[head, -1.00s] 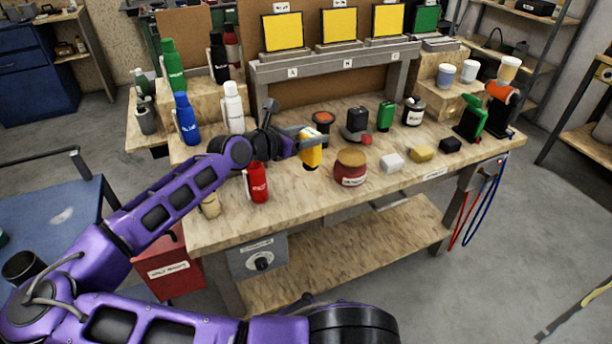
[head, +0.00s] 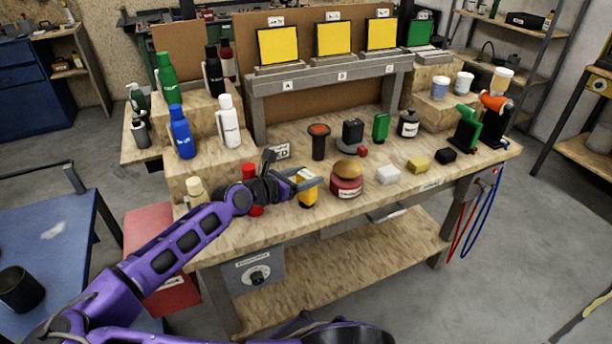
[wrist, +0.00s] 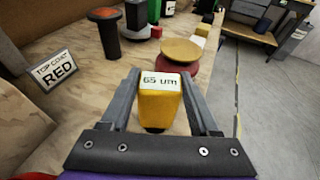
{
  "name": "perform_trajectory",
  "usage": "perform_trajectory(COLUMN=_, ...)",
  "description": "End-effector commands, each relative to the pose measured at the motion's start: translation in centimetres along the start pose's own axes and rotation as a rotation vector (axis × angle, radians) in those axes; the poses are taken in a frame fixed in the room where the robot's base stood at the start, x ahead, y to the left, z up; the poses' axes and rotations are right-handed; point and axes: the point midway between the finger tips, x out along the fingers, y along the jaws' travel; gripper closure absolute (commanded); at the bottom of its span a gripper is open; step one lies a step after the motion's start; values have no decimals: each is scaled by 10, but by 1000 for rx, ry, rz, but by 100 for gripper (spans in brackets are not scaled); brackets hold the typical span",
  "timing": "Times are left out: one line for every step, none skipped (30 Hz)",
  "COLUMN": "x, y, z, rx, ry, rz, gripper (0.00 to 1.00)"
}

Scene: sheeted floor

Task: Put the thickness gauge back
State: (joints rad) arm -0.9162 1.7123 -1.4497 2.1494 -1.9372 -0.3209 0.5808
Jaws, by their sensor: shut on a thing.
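The thickness gauge (head: 308,192) is a yellow block with a black lower end. In the wrist view the gauge (wrist: 159,104) has a white top face reading "65 um". My gripper (head: 303,180) is shut on it; in the wrist view the two fingers of my gripper (wrist: 161,82) lie on either side of it. The gauge is upright at the bench's front left part, left of the red pot. I cannot tell whether its lower end touches the bench.
A red pot (head: 346,188) with a tan round top stands close right of the gauge. A dark post with an orange top (head: 319,143) stands behind. A "TOP COAT RED" sign (wrist: 56,69) is at left. A red bottle (head: 249,171) is partly hidden behind my arm.

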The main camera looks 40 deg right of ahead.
Motion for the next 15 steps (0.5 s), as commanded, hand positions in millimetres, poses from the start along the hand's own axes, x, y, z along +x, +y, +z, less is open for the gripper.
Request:
perform_trajectory(x=0, y=0, z=-1, rx=0, ry=0, rz=0, gripper=32)
perform_trajectory(x=0, y=0, z=-1, rx=0, ry=0, rz=0, gripper=27)
perform_trajectory(x=0, y=0, z=-1, rx=0, ry=0, rz=0, gripper=20)
perform_trajectory(x=0, y=0, z=-1, rx=0, ry=0, rz=0, gripper=15)
perform_trajectory(x=0, y=0, z=-1, rx=0, ry=0, rz=0, gripper=9)
perform_trajectory(x=0, y=0, z=0, rx=0, ry=0, rz=0, gripper=8)
perform_trajectory(x=0, y=0, z=0, rx=0, ry=0, rz=0, gripper=8)
perform_trajectory(x=0, y=0, z=0, rx=0, ry=0, rz=0, gripper=8)
perform_trajectory(x=0, y=0, z=0, rx=0, ry=0, rz=0, gripper=8)
perform_trajectory(x=0, y=0, z=0, rx=0, ry=0, rz=0, gripper=8)
perform_trajectory(x=0, y=0, z=0, rx=0, ry=0, rz=0, gripper=8)
perform_trajectory(x=0, y=0, z=0, rx=0, ry=0, rz=0, gripper=8)
perform_trajectory(x=0, y=0, z=0, rx=0, ry=0, rz=0, gripper=8)
perform_trajectory(x=0, y=0, z=1, rx=0, ry=0, rz=0, gripper=8)
perform_trajectory(x=-1, y=0, z=3, rx=0, ry=0, rz=0, gripper=8)
